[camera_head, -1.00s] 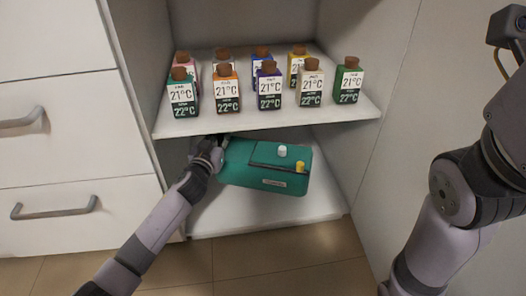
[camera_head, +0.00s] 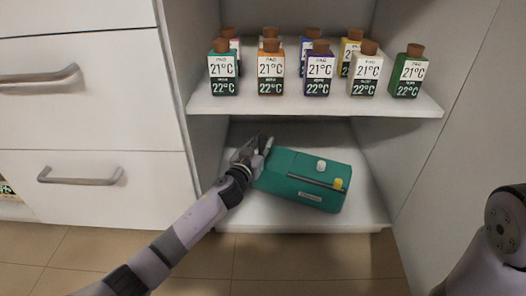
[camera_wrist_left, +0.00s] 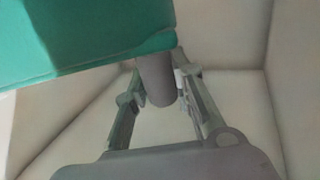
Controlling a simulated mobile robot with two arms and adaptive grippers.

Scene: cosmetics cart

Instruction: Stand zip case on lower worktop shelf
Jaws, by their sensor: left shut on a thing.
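The teal zip case (camera_head: 290,174) is in the lower compartment, over the lower worktop shelf (camera_head: 262,218). It has a white knob, a yellow knob and a small pale label, and it slants down to the right in the head view. Whether its underside touches the shelf is unclear. My left gripper (camera_head: 260,150) is shut at the case's left end. In the left wrist view the case (camera_wrist_left: 80,35) fills the upper left, and a grey rounded piece beside it sits between the fingers of my left gripper (camera_wrist_left: 160,88). My right gripper is out of view.
The upper shelf (camera_head: 310,106) holds several corked bottles with temperature labels, close above the case. Cabinet walls close in the compartment at left and right. White drawers with grey handles (camera_head: 80,178) stand at the left. Bare shelf shows right of the case.

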